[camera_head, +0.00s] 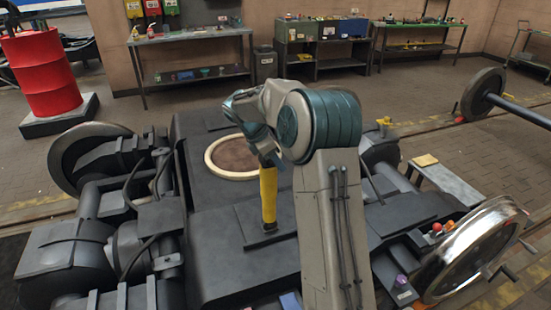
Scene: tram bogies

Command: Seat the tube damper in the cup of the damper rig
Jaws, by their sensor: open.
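A yellow tube (268,194), which looks like the tube damper, stands about upright on the dark bogie top. Its foot meets a small dark seat on a flat dark plate (252,231), which may be the damper rig. Whether the foot is inside a cup I cannot tell at this size. My gripper (266,152) is right at the top of the tube, pointing down, and is open. My arm partly hides it, so I cannot tell whether the fingers are around the tube or just above it.
A pale ring (213,170) lies on the bogie top behind the tube. Hoses and machinery crowd the left. A shiny wheel (470,250) and small coloured knobs (437,227) are at the right. A red drum (42,75) and workbenches (190,38) stand farther back.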

